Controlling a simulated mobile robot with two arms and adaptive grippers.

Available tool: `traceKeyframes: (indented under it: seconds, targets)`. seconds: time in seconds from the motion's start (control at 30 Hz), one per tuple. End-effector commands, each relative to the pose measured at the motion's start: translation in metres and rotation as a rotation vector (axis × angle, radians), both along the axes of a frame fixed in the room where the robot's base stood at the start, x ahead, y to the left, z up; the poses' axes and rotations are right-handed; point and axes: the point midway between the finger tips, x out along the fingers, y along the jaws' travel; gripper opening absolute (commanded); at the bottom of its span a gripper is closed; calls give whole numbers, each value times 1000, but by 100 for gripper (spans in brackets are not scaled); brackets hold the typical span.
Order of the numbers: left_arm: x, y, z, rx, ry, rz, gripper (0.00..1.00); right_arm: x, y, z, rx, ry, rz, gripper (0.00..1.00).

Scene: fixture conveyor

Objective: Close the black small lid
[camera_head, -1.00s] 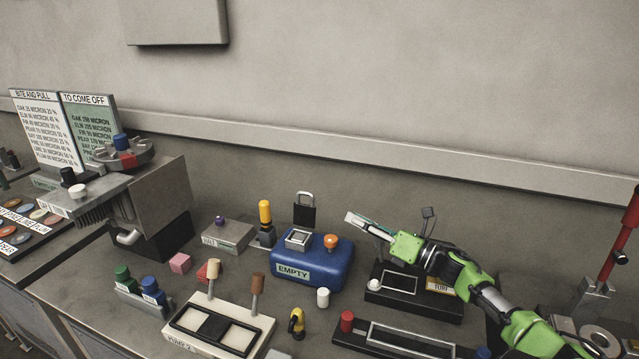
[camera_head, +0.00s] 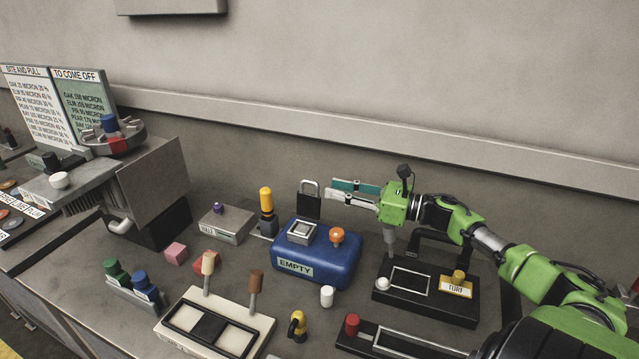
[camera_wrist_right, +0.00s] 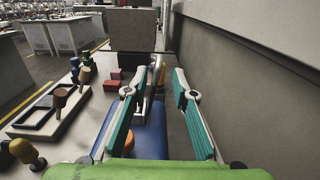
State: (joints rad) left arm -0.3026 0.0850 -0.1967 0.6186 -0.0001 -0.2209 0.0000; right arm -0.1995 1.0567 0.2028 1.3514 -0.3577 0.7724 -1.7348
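A small black lid (camera_head: 309,203) with a silver loop handle stands upright at the back of the blue box (camera_head: 335,265). The box has a square light-rimmed opening (camera_head: 301,231) on top. My right gripper (camera_head: 329,188) is just right of the lid, at about the height of its handle, with its two teal-lined fingers spread apart and empty. In the right wrist view the open fingers (camera_wrist_right: 152,80) point forward over the blue box (camera_wrist_right: 150,135), and part of the lid's loop shows between them. My left gripper is not in view.
An orange knob (camera_head: 337,236) stands on the blue box. A yellow-handled tool (camera_head: 266,203) is left of the lid. A black fixture (camera_head: 425,296) with a white knob lies below my right arm. The wall (camera_head: 450,110) rises behind.

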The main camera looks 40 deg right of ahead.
Motion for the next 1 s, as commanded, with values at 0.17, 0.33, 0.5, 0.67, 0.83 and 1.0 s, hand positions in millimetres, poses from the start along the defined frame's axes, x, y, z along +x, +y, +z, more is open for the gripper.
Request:
traceKeyframes:
  seconds: [0.17,0.33,0.5,0.67,0.83,1.0]
  targets:
    - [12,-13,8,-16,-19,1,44,22,11,3,0,-3,0,25]
    - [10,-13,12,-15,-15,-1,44,38,19,2,2,-2,-1,25]
    - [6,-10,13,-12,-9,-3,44,47,24,1,1,0,0,25]
    - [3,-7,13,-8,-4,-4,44,49,25,0,1,0,-1,25]
    - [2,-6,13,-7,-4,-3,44,49,25,0,1,0,0,25]
    - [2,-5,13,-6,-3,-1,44,49,25,0,1,0,0,0]
